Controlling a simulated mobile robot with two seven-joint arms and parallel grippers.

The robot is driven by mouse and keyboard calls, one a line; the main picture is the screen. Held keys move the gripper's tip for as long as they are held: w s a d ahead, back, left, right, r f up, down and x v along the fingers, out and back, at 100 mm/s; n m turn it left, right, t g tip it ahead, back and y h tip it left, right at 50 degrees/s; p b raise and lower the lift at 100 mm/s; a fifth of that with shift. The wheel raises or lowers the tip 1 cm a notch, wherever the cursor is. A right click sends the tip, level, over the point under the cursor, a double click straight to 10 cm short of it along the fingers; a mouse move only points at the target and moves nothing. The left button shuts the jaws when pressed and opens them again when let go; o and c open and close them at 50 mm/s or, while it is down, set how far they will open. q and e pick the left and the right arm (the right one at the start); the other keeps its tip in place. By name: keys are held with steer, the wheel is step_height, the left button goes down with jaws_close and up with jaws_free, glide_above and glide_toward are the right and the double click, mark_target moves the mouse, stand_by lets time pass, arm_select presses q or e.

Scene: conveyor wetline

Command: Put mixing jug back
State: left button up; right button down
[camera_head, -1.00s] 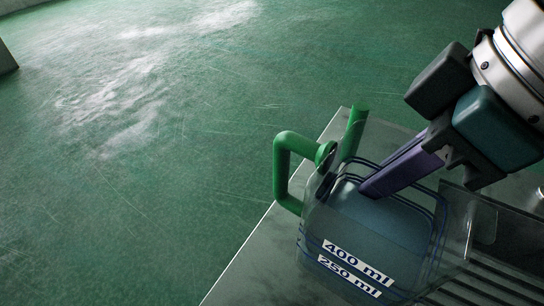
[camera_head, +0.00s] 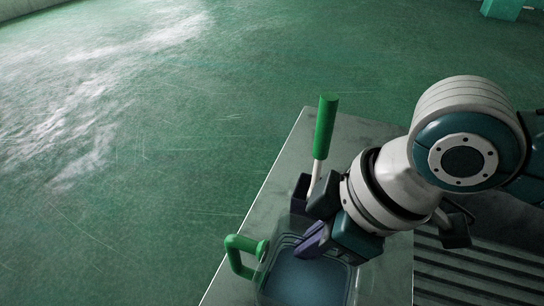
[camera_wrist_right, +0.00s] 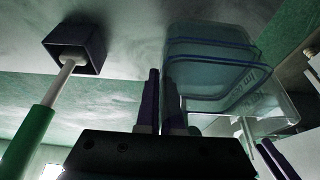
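The mixing jug (camera_head: 300,283) is clear with blue lines and a green handle (camera_head: 240,256). It is on the metal table, low in the head view, and also shows at the upper right in the right wrist view (camera_wrist_right: 215,75). My right gripper (camera_head: 306,247) overlaps the jug's far rim in the head view. In the right wrist view its purple fingers (camera_wrist_right: 160,100) are close together beside the jug's wall. I cannot tell whether they touch the jug. My left gripper is not in view.
A green-handled tool (camera_head: 325,128) with a white shaft stands at a dark square block (camera_head: 299,190) just behind the jug. The metal table (camera_head: 283,170) has a free left edge. A ribbed grey surface (camera_head: 460,272) lies at the right. Green floor is open at the left.

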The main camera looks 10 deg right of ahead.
mark_target(284, 275)
steer(key=shift+f+b, duration=0.5)
steer(key=shift+f, duration=1.8)
steer(key=shift+f, duration=0.15)
steer(key=c, duration=1.1)
jaws_free()
